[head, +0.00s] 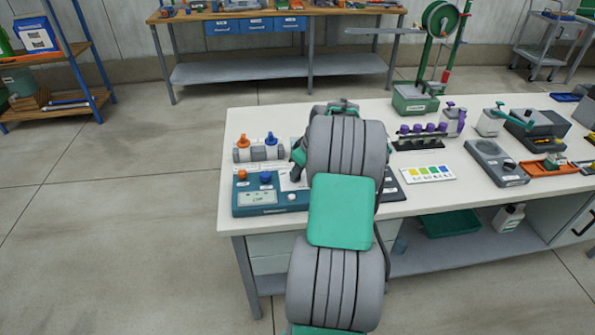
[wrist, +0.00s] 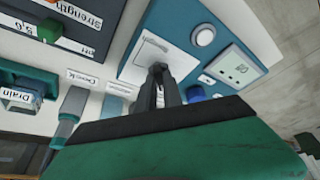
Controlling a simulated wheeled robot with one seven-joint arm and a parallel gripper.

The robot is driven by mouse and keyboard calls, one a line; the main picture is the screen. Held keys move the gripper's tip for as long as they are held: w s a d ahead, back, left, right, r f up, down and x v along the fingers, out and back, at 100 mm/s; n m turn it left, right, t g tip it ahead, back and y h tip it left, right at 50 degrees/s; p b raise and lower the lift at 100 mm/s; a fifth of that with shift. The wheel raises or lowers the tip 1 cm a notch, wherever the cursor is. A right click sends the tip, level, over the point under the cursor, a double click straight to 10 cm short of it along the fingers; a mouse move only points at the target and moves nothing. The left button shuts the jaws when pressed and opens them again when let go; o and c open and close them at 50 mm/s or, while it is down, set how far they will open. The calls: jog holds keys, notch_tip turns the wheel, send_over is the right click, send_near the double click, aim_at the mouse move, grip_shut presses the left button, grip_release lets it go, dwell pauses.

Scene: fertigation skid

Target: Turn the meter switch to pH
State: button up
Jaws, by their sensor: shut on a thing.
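The meter (head: 240,207) is a teal-blue box with a small display at the left front of the white bench. In the wrist view the meter (wrist: 180,22) shows its display (wrist: 238,68), a round white knob (wrist: 204,35) and a white switch plate (wrist: 148,52). My gripper (wrist: 160,72) is over this plate, its dark fingers shut on the meter switch. The fingers hide the switch, so I cannot tell its position, and the plate's marks are too small to read. In the head view my arm hides most of the gripper.
Orange-capped (head: 241,148) and blue-capped bottles (head: 271,146) stand behind the meter. In the wrist view, a dark box with a green knob (wrist: 48,30), a grey-green probe (wrist: 70,118) and a green part labelled Drain (wrist: 22,76) lie to the left. A colour chart (head: 428,174) lies to the right.

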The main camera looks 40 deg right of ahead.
grip_shut()
jog(key=shift+m, duration=0.4)
jog(key=m+b, duration=0.1)
jog(key=m+h, duration=0.1)
jog(key=m, duration=0.1)
jog(key=m+h+b, duration=0.1)
jog(key=shift+w+a+m+b, duration=0.1)
jog(key=shift+a+m+b, duration=0.2)
jog(key=m+h, duration=0.1)
jog(key=m, duration=0.2)
jog(key=m+g+h+b, duration=0.1)
jog(key=m, duration=0.2)
jog(key=shift+w+a+g, duration=0.1)
jog(key=shift+a+g, duration=0.05)
jog(key=shift+g, duration=0.15)
jog(key=shift+m, duration=0.3)
jog(key=o, duration=0.6)
grip_release()
jog(key=v, duration=0.7)
jog(key=shift+a+r, duration=0.2)
jog(key=shift+r, duration=0.15)
